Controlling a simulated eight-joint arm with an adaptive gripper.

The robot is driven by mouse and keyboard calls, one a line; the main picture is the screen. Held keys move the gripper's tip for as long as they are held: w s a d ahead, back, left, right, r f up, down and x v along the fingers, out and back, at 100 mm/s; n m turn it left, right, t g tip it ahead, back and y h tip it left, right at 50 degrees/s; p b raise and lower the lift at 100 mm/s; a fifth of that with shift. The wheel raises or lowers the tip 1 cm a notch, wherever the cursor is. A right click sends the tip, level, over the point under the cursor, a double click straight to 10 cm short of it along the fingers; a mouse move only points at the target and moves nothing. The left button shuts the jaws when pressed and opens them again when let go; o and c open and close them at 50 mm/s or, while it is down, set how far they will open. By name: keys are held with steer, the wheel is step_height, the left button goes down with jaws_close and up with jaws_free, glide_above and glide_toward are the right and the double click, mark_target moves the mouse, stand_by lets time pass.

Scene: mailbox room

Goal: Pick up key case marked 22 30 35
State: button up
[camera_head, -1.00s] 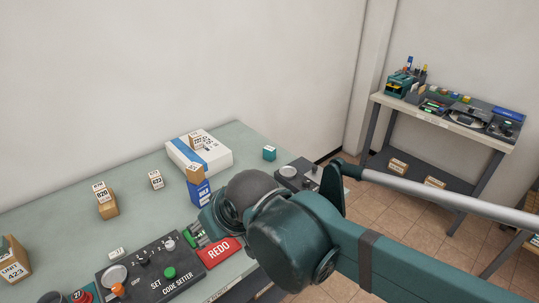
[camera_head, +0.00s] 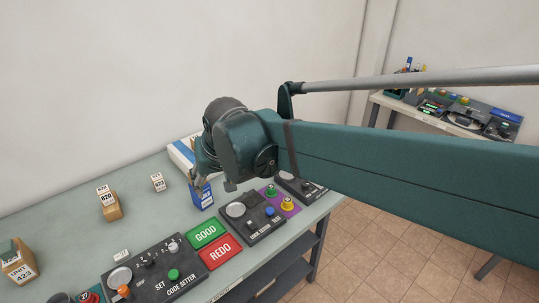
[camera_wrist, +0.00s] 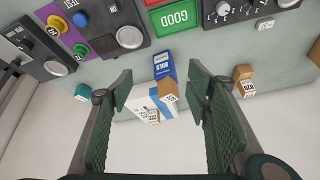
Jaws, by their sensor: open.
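Small labelled blocks stand on the bench; I cannot read 22 30 35 on any of them, so I cannot tell which is the key case. One pale block (camera_head: 157,182) stands alone on the bench. Another (camera_head: 103,190) sits on a tan block (camera_head: 110,209). In the wrist view, a tan block (camera_wrist: 169,90) is at the top of a blue box (camera_wrist: 165,67), and a small labelled block (camera_wrist: 152,116) is on the white box (camera_wrist: 142,102). My gripper (camera_head: 212,186) is open and empty above the blue box, partly hiding the white box in the head view.
Green GOOD (camera_head: 207,233) and red REDO (camera_head: 221,251) pads lie along the front, between the code setter panel (camera_head: 150,266) and another control panel (camera_head: 250,216). A tan unit box (camera_head: 18,265) stands at the left edge. The bench's back left is largely clear.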

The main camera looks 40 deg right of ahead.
steer(key=w+d+m+g+p, duration=0.3)
steer(key=w+d+m+p, duration=0.3)
steer(key=w+d, duration=1.1)
steer(key=w+d+f+m+p, duration=0.1)
steer(key=w+d+f+m, duration=0.1)
steer(key=d+f, duration=0.2)
steer(key=w+d+f+m+g+p, duration=0.1)
steer(key=d+f, duration=0.4)
steer(key=d, duration=0.5)
steer(key=w+d+f+m+g+p, duration=0.1)
steer(key=w+d+f+m+p, duration=0.1)
steer(key=d+f, duration=0.3)
steer(key=shift+w+d+f+m+y+p, duration=0.15)
steer(key=shift+d+p, duration=0.25)
steer(key=shift+d, duration=0.4)
steer(key=shift+w+d+r+m+y+p, duration=0.15)
steer(key=shift+w+d+y+p, duration=0.15)
steer(key=shift+d, duration=0.5)
steer(key=shift+s+d+f, duration=0.1)
steer(key=shift+d+f, duration=0.25)
steer(key=shift+f, duration=0.1)
steer(key=shift+f, duration=1.25)
